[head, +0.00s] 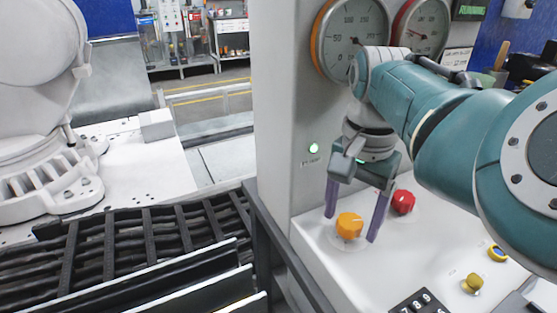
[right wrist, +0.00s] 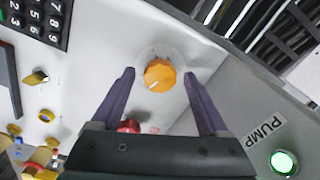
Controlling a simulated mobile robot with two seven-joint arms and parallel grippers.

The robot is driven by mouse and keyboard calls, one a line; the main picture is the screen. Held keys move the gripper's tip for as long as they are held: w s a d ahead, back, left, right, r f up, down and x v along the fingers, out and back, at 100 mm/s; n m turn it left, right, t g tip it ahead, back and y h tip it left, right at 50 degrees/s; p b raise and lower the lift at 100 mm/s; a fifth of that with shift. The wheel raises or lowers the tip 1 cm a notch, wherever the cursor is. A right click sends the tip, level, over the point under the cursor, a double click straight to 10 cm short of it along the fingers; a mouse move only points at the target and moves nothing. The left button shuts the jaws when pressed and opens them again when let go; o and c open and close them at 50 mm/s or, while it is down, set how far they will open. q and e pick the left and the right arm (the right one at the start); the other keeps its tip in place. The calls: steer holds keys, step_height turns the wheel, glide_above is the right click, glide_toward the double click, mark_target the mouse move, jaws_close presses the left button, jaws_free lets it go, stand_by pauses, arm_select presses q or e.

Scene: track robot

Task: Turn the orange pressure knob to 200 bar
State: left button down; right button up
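The orange pressure knob (head: 349,225) sits on the white sloped panel (head: 317,235), on a pale round dial. It also shows in the right wrist view (right wrist: 160,74), with a white pointer mark toward its lower left. My right gripper (head: 353,227) is open, with its purple fingers on either side of the knob. In the right wrist view gaps show between the knob and both fingers. A gauge with an orange rim (head: 352,38) hangs on the upright wall; my arm hides part of it, and I cannot read its needle surely. My left gripper is not in view.
A red knob (head: 403,202) is close behind the right finger. A yellow knob (head: 473,283), a yellow-ringed button (head: 497,253) and a black keypad (head: 419,302) are on the panel's right. A lit green lamp (head: 313,148) is on the wall. A red-rimmed gauge (head: 421,27) is beyond.

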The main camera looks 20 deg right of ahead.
jaws_close()
stand_by(0.4)
steer(key=shift+r+n+p, duration=0.15)
steer(key=shift+n+p, duration=0.75)
steer(key=shift+n, duration=0.1)
steer(key=shift+n+p, duration=0.75)
steer(key=shift+n, duration=0.45)
steer(key=n+p, duration=0.1)
steer(key=n, duration=0.2)
steer(key=shift+n, duration=0.9)
